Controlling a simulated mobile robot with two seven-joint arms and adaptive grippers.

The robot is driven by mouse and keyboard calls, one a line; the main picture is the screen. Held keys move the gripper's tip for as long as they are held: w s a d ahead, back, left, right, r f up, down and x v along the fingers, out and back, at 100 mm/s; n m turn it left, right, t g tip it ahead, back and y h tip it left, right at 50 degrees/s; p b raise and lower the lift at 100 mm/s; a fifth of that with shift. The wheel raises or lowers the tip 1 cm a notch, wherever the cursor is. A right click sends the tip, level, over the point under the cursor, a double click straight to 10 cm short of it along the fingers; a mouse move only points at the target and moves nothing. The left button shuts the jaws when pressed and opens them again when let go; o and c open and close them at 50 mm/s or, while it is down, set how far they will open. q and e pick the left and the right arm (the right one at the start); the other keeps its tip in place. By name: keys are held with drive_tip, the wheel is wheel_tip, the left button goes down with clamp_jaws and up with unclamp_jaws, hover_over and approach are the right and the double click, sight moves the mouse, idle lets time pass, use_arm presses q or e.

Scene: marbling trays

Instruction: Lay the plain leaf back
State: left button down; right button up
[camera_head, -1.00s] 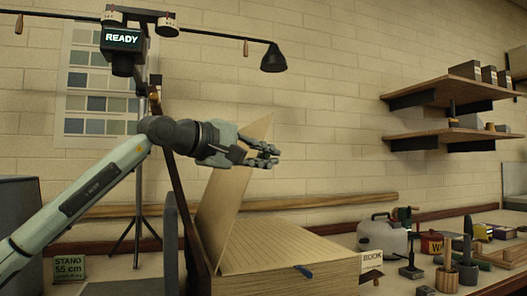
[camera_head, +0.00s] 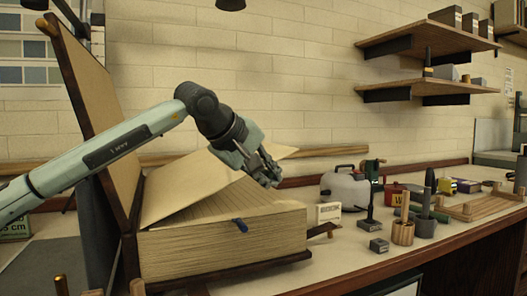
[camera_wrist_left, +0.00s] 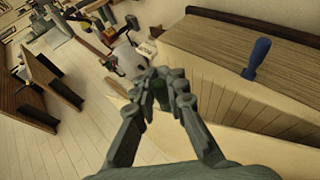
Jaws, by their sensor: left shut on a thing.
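The large book (camera_head: 225,245) lies open on the bench, its thick page block facing me and its dark-edged cover (camera_head: 105,110) standing up at the left. The plain leaf (camera_head: 185,185), a pale sheet, rises at a slant from the book's left side over the ruled top page (camera_head: 225,205). My left gripper (camera_head: 268,172) is shut on the leaf near its raised right end, above the book. The fingers (camera_wrist_left: 165,85) show close together in the wrist view; the exact grip is hard to see there. My right gripper is not in view.
A small BOOK card (camera_head: 328,213) stands right of the book. Beyond it are a whitish jug (camera_head: 345,190), a dark stand (camera_head: 369,210), pots with tools (camera_head: 403,232) and a wooden rack (camera_head: 480,206). Shelves (camera_head: 425,40) hang on the wall. The bench front at right is clear.

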use_arm(q)
wheel_tip(320, 180, down, 6)
drive_tip(key=d+y+b, duration=0.1)
drive_tip(key=shift+w+f+g, duration=0.25)
drive_tip(key=shift+g, duration=0.05)
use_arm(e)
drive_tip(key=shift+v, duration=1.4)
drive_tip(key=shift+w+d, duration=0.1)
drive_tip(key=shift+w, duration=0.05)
